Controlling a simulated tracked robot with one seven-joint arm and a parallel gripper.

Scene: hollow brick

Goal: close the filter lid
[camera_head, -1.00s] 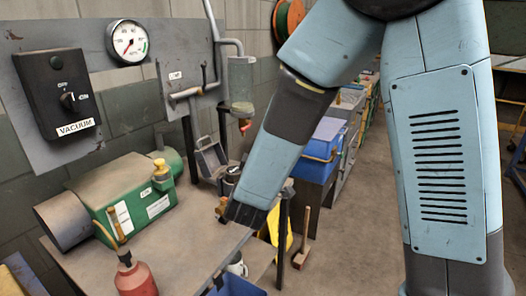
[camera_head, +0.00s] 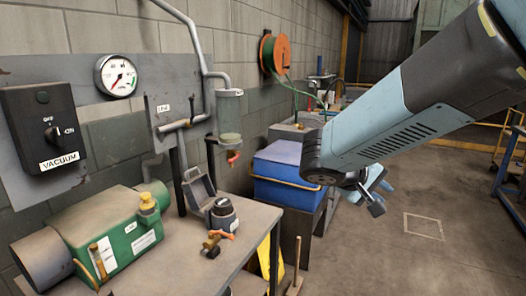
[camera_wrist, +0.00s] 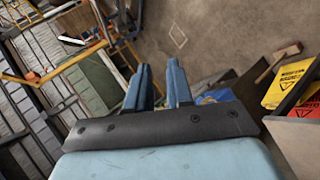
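A grey box-like part with a hinged lid (camera_head: 196,187) stands at the back right of the workbench, and its lid looks raised. It may be the filter, but I cannot read any label. My gripper (camera_head: 378,196) is well to the right of the bench, away from the lid and touching nothing. In the wrist view my gripper (camera_wrist: 160,78) has its two blue fingers apart with nothing between them.
A green vacuum pump (camera_head: 110,230) and a brass valve (camera_head: 212,244) sit on the bench (camera_head: 180,275). A blue crate (camera_head: 285,165) stands behind. Yellow signs (camera_wrist: 290,85) show in the wrist view. Floor at right is open.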

